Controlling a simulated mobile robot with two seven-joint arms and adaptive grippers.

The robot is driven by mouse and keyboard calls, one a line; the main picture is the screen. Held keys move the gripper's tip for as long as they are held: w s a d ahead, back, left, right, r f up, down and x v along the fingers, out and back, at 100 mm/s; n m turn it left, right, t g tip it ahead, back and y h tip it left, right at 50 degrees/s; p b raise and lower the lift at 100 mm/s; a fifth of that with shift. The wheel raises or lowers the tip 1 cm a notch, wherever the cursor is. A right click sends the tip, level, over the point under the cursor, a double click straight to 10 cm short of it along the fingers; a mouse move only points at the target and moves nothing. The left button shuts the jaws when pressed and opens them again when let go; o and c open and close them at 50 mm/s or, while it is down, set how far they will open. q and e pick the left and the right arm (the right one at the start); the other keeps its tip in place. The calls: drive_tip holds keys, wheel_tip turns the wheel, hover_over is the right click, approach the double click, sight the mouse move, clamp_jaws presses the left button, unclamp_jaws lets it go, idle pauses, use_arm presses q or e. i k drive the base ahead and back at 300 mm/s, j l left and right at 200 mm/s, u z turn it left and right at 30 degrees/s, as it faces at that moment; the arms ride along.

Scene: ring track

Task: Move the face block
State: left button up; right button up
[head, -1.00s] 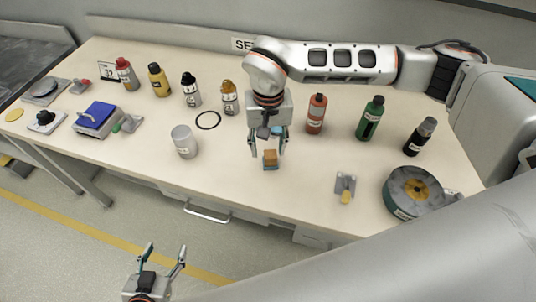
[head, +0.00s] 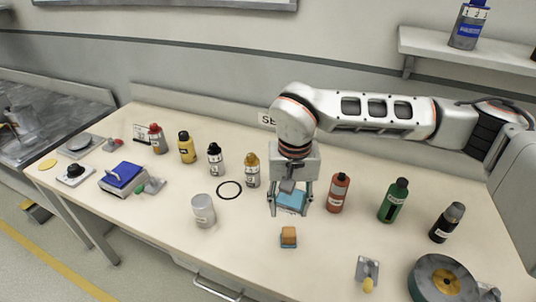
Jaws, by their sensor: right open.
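A small block (head: 288,237), orange-brown on top with a blue-teal lower part, sits on the table toward its front edge. I take it for the face block, though no face marking can be made out. My right gripper (head: 289,212) points down behind the block, its two fingers apart and nothing between them that I can see held. A flat light-blue piece (head: 291,201) shows between and behind the fingers, partly hidden by the gripper. My left gripper is out of view.
A grey cup (head: 203,211) and a black ring (head: 229,190) lie to the left. A red bottle (head: 338,193) and a green bottle (head: 393,201) stand close on the right. A metal bracket (head: 367,272) and a round drum (head: 442,281) are front right. Table around the block is clear.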

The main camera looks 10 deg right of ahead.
sight(202, 203)
drive_tip(key=k, duration=1)
